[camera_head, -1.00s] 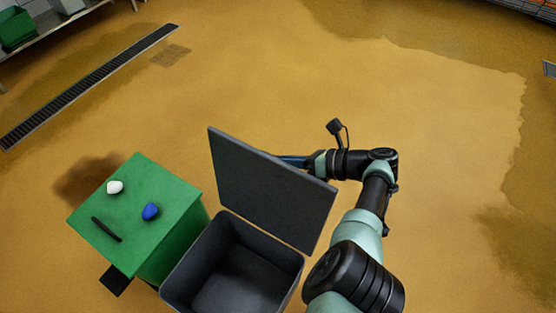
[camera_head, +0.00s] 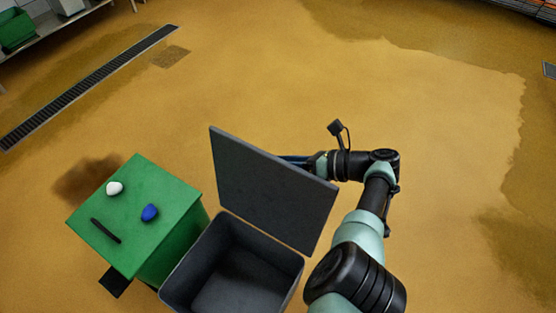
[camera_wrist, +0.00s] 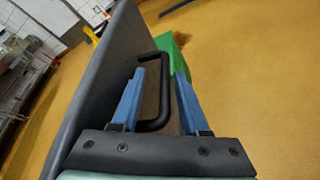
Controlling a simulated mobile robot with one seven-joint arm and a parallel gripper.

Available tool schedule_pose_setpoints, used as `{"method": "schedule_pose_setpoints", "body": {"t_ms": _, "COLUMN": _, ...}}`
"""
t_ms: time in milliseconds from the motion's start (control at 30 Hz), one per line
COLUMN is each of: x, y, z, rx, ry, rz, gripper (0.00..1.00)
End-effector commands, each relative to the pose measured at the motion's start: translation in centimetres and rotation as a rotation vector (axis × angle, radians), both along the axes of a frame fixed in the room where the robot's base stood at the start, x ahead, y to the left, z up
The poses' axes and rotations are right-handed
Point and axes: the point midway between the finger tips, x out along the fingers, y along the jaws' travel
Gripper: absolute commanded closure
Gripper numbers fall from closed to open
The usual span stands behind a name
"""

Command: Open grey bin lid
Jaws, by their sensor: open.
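The grey bin (camera_head: 235,265) stands at the bottom of the head view, with its inside showing empty. Its grey lid (camera_head: 270,185) is raised and stands steeply up from the bin, leaning back a little. In the wrist view the lid (camera_wrist: 100,70) shows as a dark slab on the left, with a black bar handle (camera_wrist: 163,95) on its outer face. My gripper (camera_wrist: 158,78) is open, its two blue fingers on either side of the handle. I cannot tell whether a finger touches it. In the head view the lid hides most of my gripper.
A green bin (camera_head: 165,240) stands just left of the grey one. On its closed top lie a white lump (camera_head: 115,188), a blue lump (camera_head: 150,212) and a black bar (camera_head: 105,230). Open floor lies behind, with a drain grate (camera_head: 90,85) at the left.

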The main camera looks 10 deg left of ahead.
Motion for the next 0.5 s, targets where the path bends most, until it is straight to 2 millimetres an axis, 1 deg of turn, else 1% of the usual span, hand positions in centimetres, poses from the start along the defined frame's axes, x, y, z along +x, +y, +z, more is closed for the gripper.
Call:
{"method": "schedule_pose_setpoints", "body": {"t_ms": 167, "x": -0.2, "y": -2.6, "z": 1.1, "rx": 0.000, "ry": -0.002, "rz": -0.005, "gripper": 0.55}}
{"method": "schedule_pose_setpoints", "body": {"t_ms": 400, "x": -0.9, "y": -7.7, "z": 2.7, "rx": -0.001, "ry": -0.001, "rz": -0.004, "gripper": 0.55}}
{"method": "schedule_pose_setpoints", "body": {"t_ms": 500, "x": -1.1, "y": -9.5, "z": 3.2, "rx": -0.001, "ry": 0.000, "rz": -0.003, "gripper": 0.55}}
